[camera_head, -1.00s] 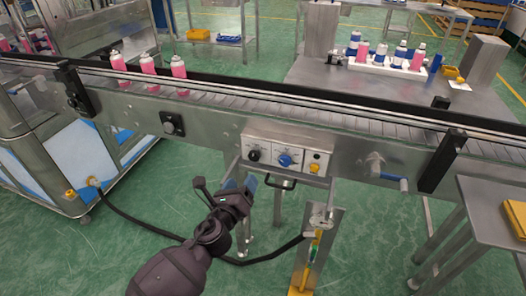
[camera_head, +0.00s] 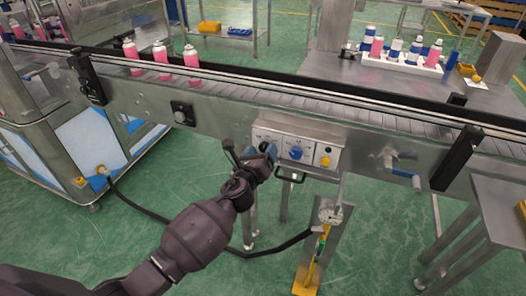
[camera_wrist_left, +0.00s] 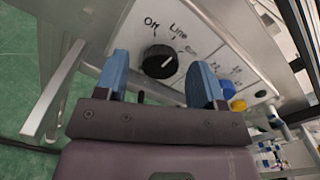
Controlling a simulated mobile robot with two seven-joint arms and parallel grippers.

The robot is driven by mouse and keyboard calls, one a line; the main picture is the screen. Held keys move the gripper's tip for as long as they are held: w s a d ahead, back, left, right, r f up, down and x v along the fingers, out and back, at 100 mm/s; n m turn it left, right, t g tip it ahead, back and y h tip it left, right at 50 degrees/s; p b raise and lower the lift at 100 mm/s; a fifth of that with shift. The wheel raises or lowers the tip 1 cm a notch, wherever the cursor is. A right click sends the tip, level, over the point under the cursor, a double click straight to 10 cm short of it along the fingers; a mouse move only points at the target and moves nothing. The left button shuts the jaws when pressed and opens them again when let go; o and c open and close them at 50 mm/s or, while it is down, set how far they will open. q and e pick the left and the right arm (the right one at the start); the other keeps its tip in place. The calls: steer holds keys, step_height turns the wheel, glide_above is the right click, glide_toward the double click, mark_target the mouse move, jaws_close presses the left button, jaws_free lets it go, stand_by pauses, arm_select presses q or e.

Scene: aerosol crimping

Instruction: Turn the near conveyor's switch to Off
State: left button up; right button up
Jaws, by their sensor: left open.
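The near conveyor's switch is a black round knob (camera_wrist_left: 158,62) with a white pointer mark, on a pale control panel (camera_head: 311,156) on the conveyor's side. In the left wrist view, lettering beside it includes "Off" and "Line"; the pointer aims up and right, away from "Off". My left gripper (camera_head: 262,155) is at the panel's left end and hides the knob in the head view. In the left wrist view, its blue fingers (camera_wrist_left: 160,72) are open, one on each side of the knob. Contact cannot be told. My right gripper is not in view.
A blue knob (camera_head: 295,153) and a yellow button (camera_head: 325,162) are right of the switch. A black handle (camera_head: 290,177) hangs below the panel. The conveyor (camera_head: 225,117) carries pink bottles (camera_head: 161,60). Green floor is open at left.

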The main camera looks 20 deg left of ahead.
arm_select(q)
steer(key=shift+w, duration=0.4)
steer(key=c, duration=0.9)
steer(key=shift+n, duration=0.3)
steer(key=n, duration=0.3)
steer(key=shift+n, duration=0.3)
steer(key=n, duration=0.3)
steer(key=shift+n, duration=1.3)
